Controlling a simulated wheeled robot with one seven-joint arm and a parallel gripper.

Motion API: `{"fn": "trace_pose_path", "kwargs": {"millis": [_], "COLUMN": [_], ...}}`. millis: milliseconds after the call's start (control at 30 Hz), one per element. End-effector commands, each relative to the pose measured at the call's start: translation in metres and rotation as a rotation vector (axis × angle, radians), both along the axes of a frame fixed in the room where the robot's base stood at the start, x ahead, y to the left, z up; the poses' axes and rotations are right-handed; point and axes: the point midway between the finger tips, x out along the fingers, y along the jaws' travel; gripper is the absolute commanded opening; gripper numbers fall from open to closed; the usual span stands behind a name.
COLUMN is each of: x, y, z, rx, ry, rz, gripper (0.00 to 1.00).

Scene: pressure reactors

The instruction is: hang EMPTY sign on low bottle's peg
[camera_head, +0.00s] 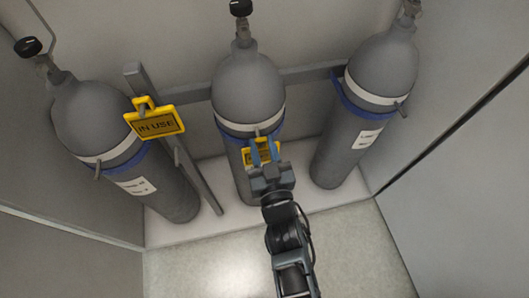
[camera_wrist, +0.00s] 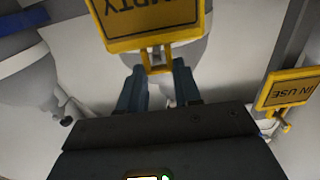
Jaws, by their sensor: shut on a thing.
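My gripper (camera_head: 264,150) is in front of the middle bottle (camera_head: 248,85), its blue fingers pointing up in the head view. It is shut on the yellow EMPTY sign (camera_head: 262,157). In the wrist view the EMPTY sign (camera_wrist: 150,18) appears upside down, its narrow hanger loop between the fingertips (camera_wrist: 157,68). The middle bottle's peg (camera_head: 257,131) shows just above the fingers. The left bottle (camera_head: 92,120) has a peg (camera_head: 97,170), and the right bottle (camera_head: 380,70) has a peg (camera_head: 404,110). The labels on the outer bottles are too small to read surely.
A yellow IN USE sign (camera_head: 155,123) hangs at the grey post (camera_head: 190,165) between the left and middle bottles; it also shows in the wrist view (camera_wrist: 290,90). A grey rail (camera_head: 308,74) runs behind the bottles. Walls close in both sides; the floor in front is clear.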

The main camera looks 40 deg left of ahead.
Motion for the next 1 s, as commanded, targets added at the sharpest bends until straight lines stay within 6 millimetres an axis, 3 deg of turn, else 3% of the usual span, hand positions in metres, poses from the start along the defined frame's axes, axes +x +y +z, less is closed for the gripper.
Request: {"fn": "trace_pose_path", "kwargs": {"millis": [500,1000], "x": [0.015,0.017], "y": [0.018,0.020], "z": [-0.008,-0.010], "rx": [0.001,0.001], "ry": [0.001,0.000], "rz": [0.000,0.000], "gripper": [0.00,0.00]}}
